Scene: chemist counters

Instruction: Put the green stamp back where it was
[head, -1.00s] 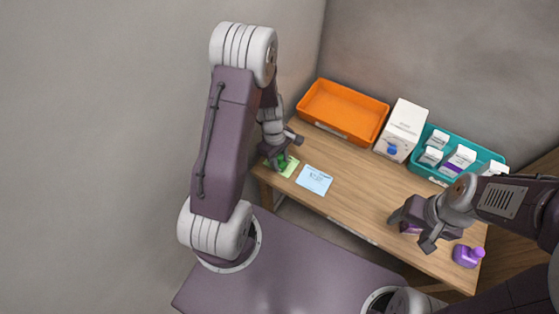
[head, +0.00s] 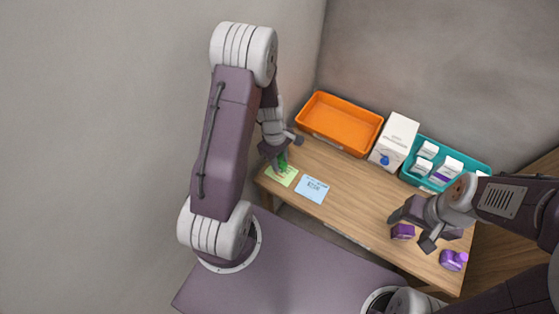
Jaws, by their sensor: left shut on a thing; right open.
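My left gripper (head: 275,155) is shut on the green stamp (head: 283,160), which is mostly hidden by the fingers. The stamp shows just above the back edge of the green card (head: 283,177) in the picture; I cannot tell whether it touches the counter. My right gripper (head: 419,226) is open over the right part of the counter, close to a purple box-like object (head: 402,231). I cannot tell whether that object lies between its fingers. A purple stamp-like object (head: 452,260) sits at the counter's right front.
The wooden counter (head: 352,200) holds a light blue card (head: 312,188) beside the green one. Along the back stand an orange tray (head: 312,122), a white box (head: 397,138) and a teal tray (head: 415,184) with white boxes or bottles. The middle of the counter is clear.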

